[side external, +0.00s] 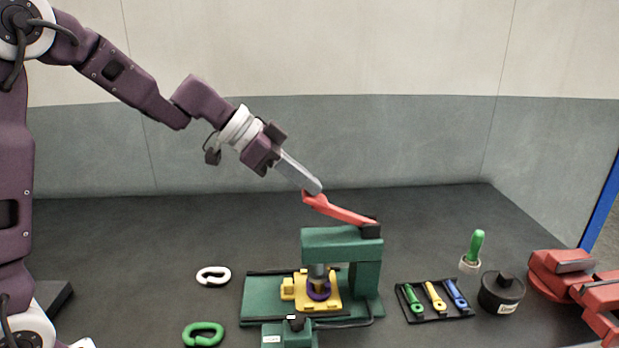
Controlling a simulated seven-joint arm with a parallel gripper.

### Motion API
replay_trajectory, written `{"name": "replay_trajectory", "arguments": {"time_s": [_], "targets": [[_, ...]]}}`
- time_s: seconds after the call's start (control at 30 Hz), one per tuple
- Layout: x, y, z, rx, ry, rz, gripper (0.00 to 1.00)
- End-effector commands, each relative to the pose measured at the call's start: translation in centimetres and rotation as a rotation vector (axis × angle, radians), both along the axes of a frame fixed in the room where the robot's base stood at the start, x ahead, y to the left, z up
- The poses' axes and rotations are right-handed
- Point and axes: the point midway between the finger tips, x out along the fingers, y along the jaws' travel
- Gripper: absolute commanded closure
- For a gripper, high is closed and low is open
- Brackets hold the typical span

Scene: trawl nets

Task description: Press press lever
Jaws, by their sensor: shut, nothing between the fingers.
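The press lever (340,211) is a red bar that slopes up to the left from a dark pivot on top of the green press (343,240). My gripper (316,189) is shut and empty. Its fingertips are at the raised left end of the lever, touching it or just above it; I cannot tell which. Under the press head, a purple ring (318,291) sits on a yellow fixture (332,285) on the green base. The press ram comes down close over the ring, and whether it touches is hidden.
A white link (213,269) and a green link (203,328) lie left of the press.

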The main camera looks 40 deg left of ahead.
Motion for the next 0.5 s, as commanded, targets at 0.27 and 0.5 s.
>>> {"name": "replay_trajectory", "arguments": {"time_s": [0.27,0.5], "targets": [[-1.2,1.2,-2.4,0.0,0.005,0.002,1.0],[-1.9,1.9,-4.6,0.0,0.005,0.003,1.0]]}}
